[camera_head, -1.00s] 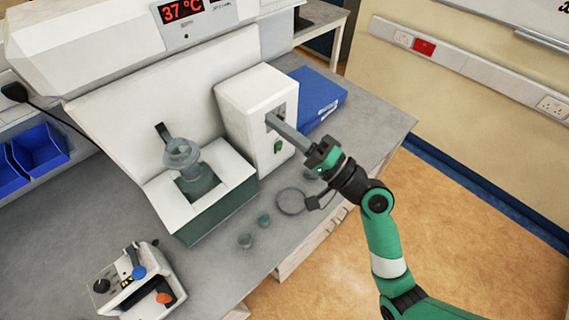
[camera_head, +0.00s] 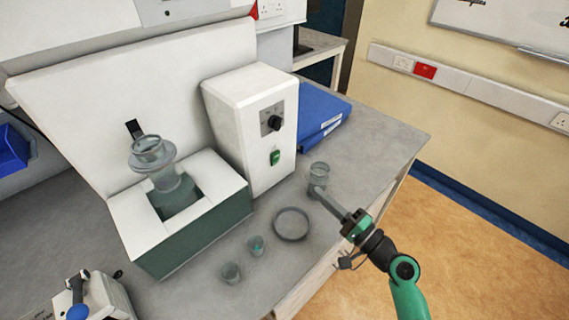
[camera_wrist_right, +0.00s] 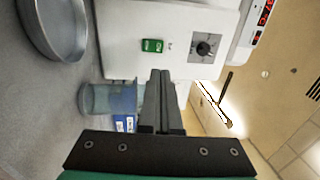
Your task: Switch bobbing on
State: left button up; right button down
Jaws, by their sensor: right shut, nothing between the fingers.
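The white control box (camera_head: 250,125) stands on the bench beside the water bath, with a black knob (camera_head: 274,121) above a green rocker switch (camera_head: 275,157) on its front. The right wrist view, turned on its side, shows the switch (camera_wrist_right: 152,46) and the knob (camera_wrist_right: 203,48). I cannot tell the switch's position. A glass basket assembly (camera_head: 153,155) stands in the opening of the green-sided bath (camera_head: 205,230). My right gripper (camera_head: 318,191) is shut and empty, in front of the box and below the switch, apart from it; its fingertips (camera_wrist_right: 160,73) point towards the box. My left gripper is not in view.
A glass beaker (camera_head: 319,173) stands close by the right fingertips; I cannot tell if they touch. A round dish (camera_head: 291,224) and two small cups (camera_head: 231,273) (camera_head: 256,246) lie in front. Blue binders (camera_head: 322,115) lie behind the box. The bench right of the beaker is clear.

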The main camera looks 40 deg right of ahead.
aim_at(276, 156)
jog(key=w, duration=0.4)
jog(key=w+r, duration=0.1)
jog(key=w, duration=0.4)
jog(key=w+r+b, duration=0.1)
jog(key=w, duration=0.3)
jog(key=shift+w, duration=0.3)
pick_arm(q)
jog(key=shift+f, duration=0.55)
